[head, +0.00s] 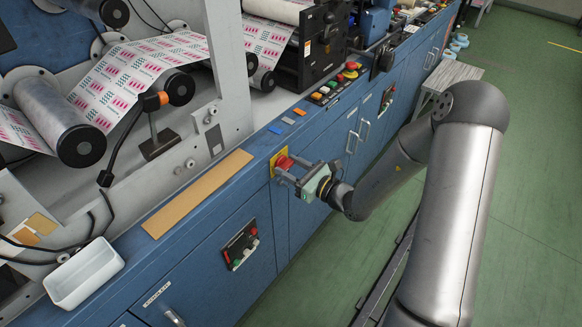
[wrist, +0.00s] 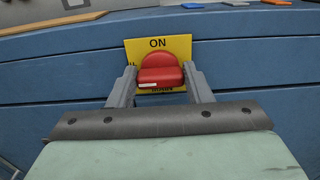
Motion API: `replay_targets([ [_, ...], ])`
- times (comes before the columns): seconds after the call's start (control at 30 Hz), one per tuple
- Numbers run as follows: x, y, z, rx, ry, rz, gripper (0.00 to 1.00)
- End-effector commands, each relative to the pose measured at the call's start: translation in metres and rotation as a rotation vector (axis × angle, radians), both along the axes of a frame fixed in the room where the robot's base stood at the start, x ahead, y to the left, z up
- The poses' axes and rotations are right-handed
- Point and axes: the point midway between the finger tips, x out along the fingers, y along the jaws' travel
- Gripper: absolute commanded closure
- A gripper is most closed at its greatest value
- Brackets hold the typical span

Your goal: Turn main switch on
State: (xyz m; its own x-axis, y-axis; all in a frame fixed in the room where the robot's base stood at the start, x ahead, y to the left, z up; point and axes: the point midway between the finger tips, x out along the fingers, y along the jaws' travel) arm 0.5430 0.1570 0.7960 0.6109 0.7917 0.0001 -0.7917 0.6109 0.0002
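The main switch is a red rotary knob (wrist: 160,72) on a yellow plate (wrist: 185,46) marked ON at its top. In the head view the red knob (head: 284,162) sits on the blue cabinet front below the worktop edge. My gripper (wrist: 160,78) faces it squarely, one grey finger at each side of the knob. The fingertips look level with the knob or very close to it; whether they press on it is not clear. A small white mark shows low on the knob's left. The plate's lower lettering is mostly hidden. My gripper (head: 290,172) also shows in the head view.
A small panel with red and green buttons (head: 241,244) is on the cabinet front, lower left. A white tray (head: 84,272) and a tan strip (head: 197,192) lie on the worktop. Cabinet handles (head: 358,135) protrude to the right. The green floor (head: 530,170) is largely clear.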

Motion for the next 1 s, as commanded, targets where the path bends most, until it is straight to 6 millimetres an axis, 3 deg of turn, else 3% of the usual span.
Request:
replay_targets([
  [0.47, -0.0001, -0.0008, 0.0024, 0.069, 0.092, 0.000, 0.77],
  [1.0, 0.0014, -0.0022, 0.0034, 0.364, 0.473, -0.002, 0.77],
])
